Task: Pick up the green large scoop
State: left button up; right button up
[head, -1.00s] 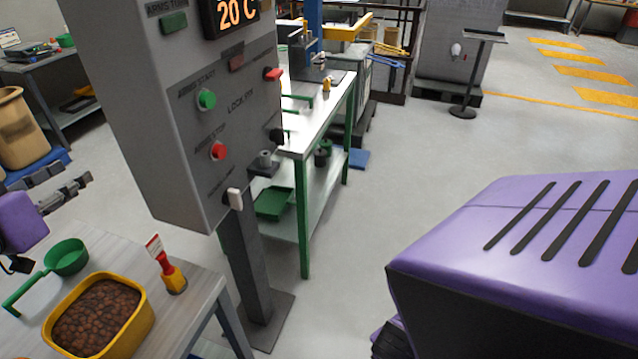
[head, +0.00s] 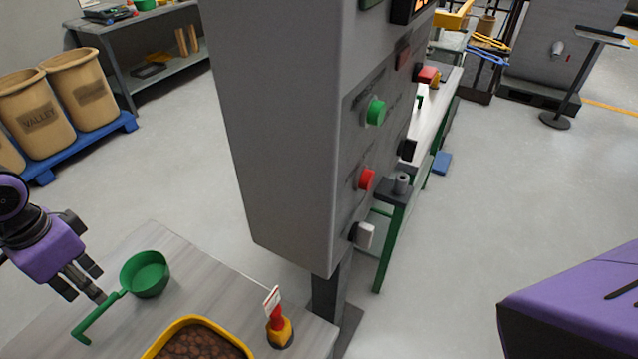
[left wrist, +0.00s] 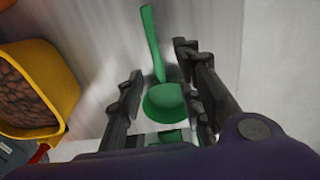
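The green large scoop (head: 145,274) lies on the light wood-grain table (head: 215,285) in the head view, bowl up, its handle pointing toward the lower left. My left gripper (head: 88,294) is open, beside the bowl and by the handle. In the left wrist view, the scoop (left wrist: 164,99) shows between the spread fingers (left wrist: 160,95), its handle pointing up the picture. I cannot tell whether a finger touches it. The fingers look empty. My right gripper is not in view.
A yellow container (head: 180,326) of brown pieces and a red-and-yellow object with a label (head: 278,325) stand right of the scoop. A grey control box on a post (head: 290,130) rises behind the table. Sacks (head: 80,85) on a blue pallet stand at the left.

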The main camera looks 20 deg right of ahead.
aim_at(108, 306)
pick_arm(q)
jog(key=shift+s+a+f, duration=0.1)
jog(key=shift+s+f, duration=0.5)
jog(key=shift+f, duration=0.45)
jog(key=f, duration=0.5)
jog(key=shift+w+d+f, duration=0.2)
jog(key=shift+w, duration=0.2)
jog(key=c, duration=0.6)
grip_shut()
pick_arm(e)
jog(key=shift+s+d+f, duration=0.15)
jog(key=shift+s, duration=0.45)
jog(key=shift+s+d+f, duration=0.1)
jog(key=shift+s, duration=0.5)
